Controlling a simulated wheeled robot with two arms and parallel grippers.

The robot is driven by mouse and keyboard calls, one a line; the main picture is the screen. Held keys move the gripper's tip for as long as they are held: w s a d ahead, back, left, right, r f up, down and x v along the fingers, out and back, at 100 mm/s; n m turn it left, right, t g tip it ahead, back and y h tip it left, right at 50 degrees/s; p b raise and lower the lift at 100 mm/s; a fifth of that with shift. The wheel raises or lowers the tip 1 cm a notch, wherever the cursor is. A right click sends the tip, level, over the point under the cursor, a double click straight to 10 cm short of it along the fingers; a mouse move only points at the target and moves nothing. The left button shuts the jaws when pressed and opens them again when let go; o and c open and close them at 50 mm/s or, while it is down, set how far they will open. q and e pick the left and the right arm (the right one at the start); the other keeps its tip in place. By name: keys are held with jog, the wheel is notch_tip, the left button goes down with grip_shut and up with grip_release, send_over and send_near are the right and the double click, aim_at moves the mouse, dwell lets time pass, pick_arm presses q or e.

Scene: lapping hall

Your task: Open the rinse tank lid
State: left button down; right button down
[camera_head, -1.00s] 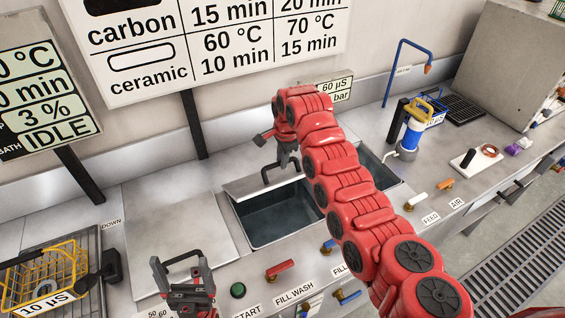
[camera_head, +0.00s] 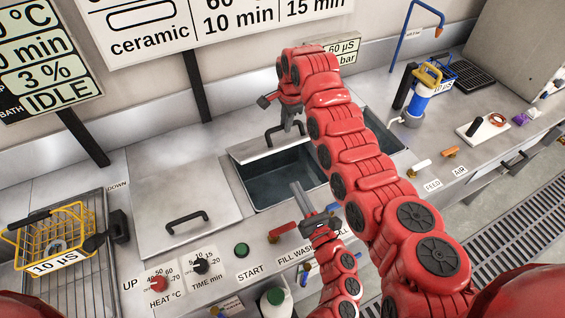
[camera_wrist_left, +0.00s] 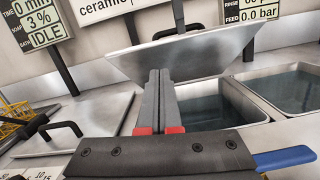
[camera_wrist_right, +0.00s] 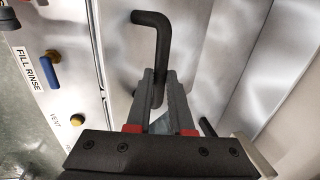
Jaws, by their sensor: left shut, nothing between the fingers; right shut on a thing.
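The grey rinse tank lid (camera_head: 268,148) stands partly raised and tilted at the back of the middle tank (camera_head: 285,182), whose front part is uncovered. In the left wrist view the lid (camera_wrist_left: 195,55) is a slanted metal plate above the opening. My right gripper (camera_head: 290,122) reaches over to the lid's black bar handle (camera_head: 283,133).
A shut lid with a black handle (camera_head: 187,221) lies left of the open tank. Another open tank (camera_head: 392,162) is at right, partly behind my right arm. Valve levers, including a red one (camera_head: 282,230), line the front. A yellow basket (camera_head: 50,238) stands at far left.

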pick_arm(q)
notch_tip(320, 180, down, 2)
jog(key=s+n, duration=0.2)
jog(key=s, duration=0.1)
pick_arm(e)
jog(key=shift+a, duration=0.1)
pick_arm(q)
send_near(276, 152)
jog(key=w+a+f, duration=0.1)
jog(key=w+f, duration=0.2)
jog(key=w, duration=0.1)
jog(key=shift+w+a+r+g, duration=0.15)
jog(key=shift+w+a+r, duration=0.15)
jog(key=shift+w+r, duration=0.35)
jog(key=shift+w+a+r+g, duration=0.2)
jog(key=shift+w+r, duration=0.25)
jog(key=shift+r, duration=0.35)
